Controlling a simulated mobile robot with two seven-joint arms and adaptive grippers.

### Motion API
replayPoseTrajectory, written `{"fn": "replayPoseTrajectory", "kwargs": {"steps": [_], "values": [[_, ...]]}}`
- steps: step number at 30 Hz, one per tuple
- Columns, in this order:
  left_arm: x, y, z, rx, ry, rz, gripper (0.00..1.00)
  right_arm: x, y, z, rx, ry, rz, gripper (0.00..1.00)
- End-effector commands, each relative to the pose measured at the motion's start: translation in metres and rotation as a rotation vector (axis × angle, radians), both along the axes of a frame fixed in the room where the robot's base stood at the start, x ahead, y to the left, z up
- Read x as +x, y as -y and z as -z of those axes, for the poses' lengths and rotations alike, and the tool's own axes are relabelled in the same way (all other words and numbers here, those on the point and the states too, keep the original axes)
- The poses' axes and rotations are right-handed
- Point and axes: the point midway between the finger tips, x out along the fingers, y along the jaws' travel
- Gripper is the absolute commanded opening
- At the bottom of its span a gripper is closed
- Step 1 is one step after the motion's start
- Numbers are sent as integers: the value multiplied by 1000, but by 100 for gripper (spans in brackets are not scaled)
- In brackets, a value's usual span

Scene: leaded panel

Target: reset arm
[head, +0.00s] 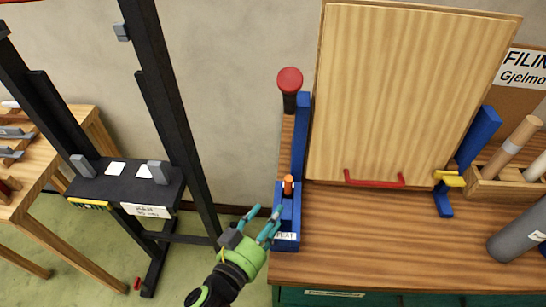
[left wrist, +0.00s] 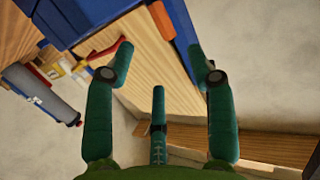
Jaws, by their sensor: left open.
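My left gripper (head: 262,222) is in the lower middle of the head view, with green and teal fingers spread apart. It is empty, at the left front edge of the wooden workbench (head: 400,240), close to a blue clamp stand (head: 287,215) with an orange knob (head: 288,185). Nothing lies between the fingers. My right gripper is not in view.
A wooden panel (head: 410,95) with a red handle (head: 374,181) stands on the bench. A grey cylinder (head: 518,238) lies at the right. A black frame stand (head: 165,90) with a shelf is at the left, beside a wooden table (head: 40,190). The bench front is mostly clear.

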Motion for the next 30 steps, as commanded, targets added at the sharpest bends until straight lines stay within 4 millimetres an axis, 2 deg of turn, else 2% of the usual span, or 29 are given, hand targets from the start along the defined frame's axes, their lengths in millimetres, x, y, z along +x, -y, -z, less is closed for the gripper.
{"fn": "replayPoseTrajectory", "kwargs": {"steps": [5,7,11,13,15,18,24,30], "values": [[1,-2,0,2,-4,-7,56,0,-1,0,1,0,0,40],[3,-10,2,11,-24,-37,56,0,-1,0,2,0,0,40],[7,-48,17,62,-141,-173,56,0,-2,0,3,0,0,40],[2,-77,32,107,-258,-262,56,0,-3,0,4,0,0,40],[-12,-103,48,154,-395,-326,56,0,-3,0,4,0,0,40],[-36,-126,67,209,-567,-362,56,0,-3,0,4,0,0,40],[-84,-146,88,281,-825,-335,56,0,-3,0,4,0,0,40],[-131,-151,95,328,-1025,-249,56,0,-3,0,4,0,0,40]]}}
